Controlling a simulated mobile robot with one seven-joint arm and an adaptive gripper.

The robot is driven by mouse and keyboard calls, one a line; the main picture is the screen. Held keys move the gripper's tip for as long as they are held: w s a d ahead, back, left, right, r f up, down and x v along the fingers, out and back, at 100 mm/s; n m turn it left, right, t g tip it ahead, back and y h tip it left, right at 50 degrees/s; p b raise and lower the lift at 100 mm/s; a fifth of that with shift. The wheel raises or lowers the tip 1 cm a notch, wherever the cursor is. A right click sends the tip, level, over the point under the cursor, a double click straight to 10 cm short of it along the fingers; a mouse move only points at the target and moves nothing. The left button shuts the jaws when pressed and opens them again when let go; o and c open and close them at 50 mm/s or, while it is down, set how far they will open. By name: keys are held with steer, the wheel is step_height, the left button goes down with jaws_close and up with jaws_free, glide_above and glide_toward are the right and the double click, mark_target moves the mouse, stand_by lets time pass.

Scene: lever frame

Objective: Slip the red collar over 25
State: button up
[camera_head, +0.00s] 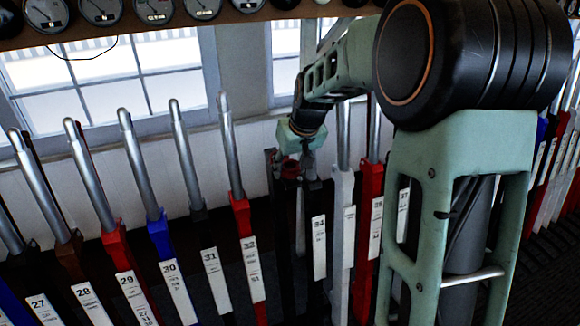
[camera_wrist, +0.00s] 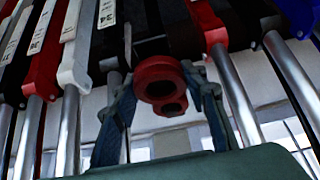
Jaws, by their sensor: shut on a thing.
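The red collar (camera_wrist: 158,69) is a ring with a smaller second hole beside it, held between the two fingers of my gripper (camera_wrist: 162,82) in the wrist view. In the head view the collar (camera_head: 291,168) shows small under my gripper (camera_head: 302,150), among the upper parts of the levers, just left of lever 34 (camera_head: 319,245). A dark lever part lies behind the collar; I cannot tell whether the collar touches it or is around it. No label reading 25 is visible; the lowest readable label is on lever 27 (camera_head: 40,305), at the far left.
Levers with steel handles stand in a close row: 28 (camera_head: 88,300), 29 (camera_head: 130,290), 30 (camera_head: 172,275), 31 (camera_head: 212,270) and 32 (camera_head: 251,260) are to the left of my gripper. A red lever (camera_head: 368,215) stands to its right. Gauges (camera_head: 100,8) hang above, before the windows.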

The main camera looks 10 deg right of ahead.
steer(key=shift+f+b, duration=0.45)
steer(key=shift+f, duration=0.25)
steer(key=o, duration=1.3)
steer(key=p+v, duration=0.4)
steer(key=v, duration=0.5)
stand_by(0.5)
